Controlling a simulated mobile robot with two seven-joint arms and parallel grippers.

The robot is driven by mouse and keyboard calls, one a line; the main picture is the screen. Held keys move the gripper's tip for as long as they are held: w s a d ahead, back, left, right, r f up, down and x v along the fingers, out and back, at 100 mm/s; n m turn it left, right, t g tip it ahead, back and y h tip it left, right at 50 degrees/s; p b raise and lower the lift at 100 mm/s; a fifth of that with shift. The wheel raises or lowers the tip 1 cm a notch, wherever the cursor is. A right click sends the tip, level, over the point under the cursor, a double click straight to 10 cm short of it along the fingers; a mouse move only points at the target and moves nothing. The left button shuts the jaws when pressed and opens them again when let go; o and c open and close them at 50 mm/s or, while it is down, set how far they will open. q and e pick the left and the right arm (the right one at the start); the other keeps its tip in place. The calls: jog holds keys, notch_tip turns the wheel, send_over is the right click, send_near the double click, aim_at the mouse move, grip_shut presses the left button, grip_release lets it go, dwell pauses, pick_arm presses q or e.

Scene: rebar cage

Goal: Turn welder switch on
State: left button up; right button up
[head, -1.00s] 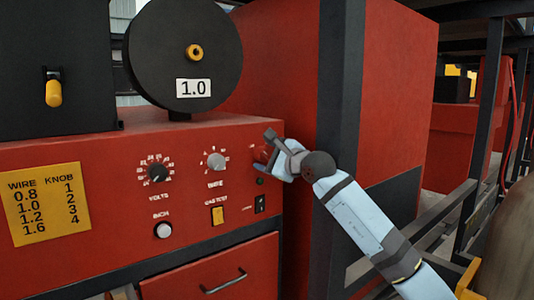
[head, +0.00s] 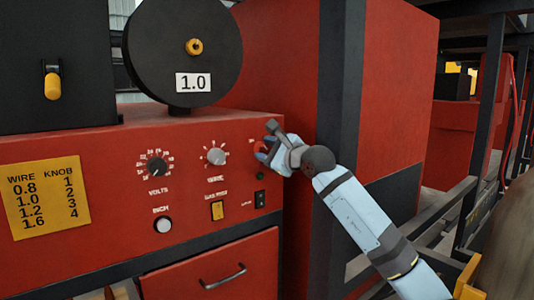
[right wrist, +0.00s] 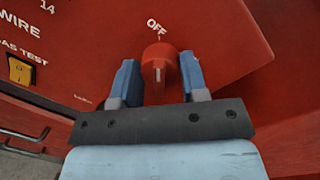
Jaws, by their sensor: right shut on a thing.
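The red welder box (head: 110,215) has a red rotary switch (right wrist: 158,68) at the right end of its front panel. In the right wrist view the word OFF (right wrist: 156,24) is printed just above the switch, and a pale mark on the knob lies roughly in line below it. My right gripper (head: 266,151) is at the switch, with its blue fingers on either side of the knob, shut on it. It also shows in the right wrist view (right wrist: 158,78). In the head view the fingers largely hide the switch. My left gripper is not in view.
The panel also holds a volts knob (head: 157,167), a wire knob (head: 216,156), a white inch button (head: 163,225) and a yellow gas test switch (head: 217,210). A black wire spool (head: 150,50) stands on top. A dark post (head: 340,120) rises right of the welder.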

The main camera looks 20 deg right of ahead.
jog(key=shift+f+m+b, duration=0.2)
jog(key=shift+m+b, duration=0.3)
jog(key=shift+m, duration=0.8)
jog(key=m+b, duration=0.1)
jog(key=m, duration=0.2)
jog(key=shift+r+m, duration=0.1)
jog(key=shift+m, duration=0.3)
jog(key=m, duration=0.2)
jog(key=shift+r+m+t, duration=0.1)
jog(key=shift+m+t, duration=0.3)
jog(key=m+p, duration=0.2)
jog(key=m, duration=0.1)
jog(key=shift+h, duration=0.3)
jog(key=m+p, duration=0.2)
jog(key=shift+r+m+t+h, duration=0.1)
jog(key=shift+m+t+h, duration=0.2)
jog(key=shift+m, duration=0.1)
jog(key=shift+f+m+p, duration=0.2)
jog(key=shift+m+p, duration=1.2)
jog(key=shift+m, duration=0.2)
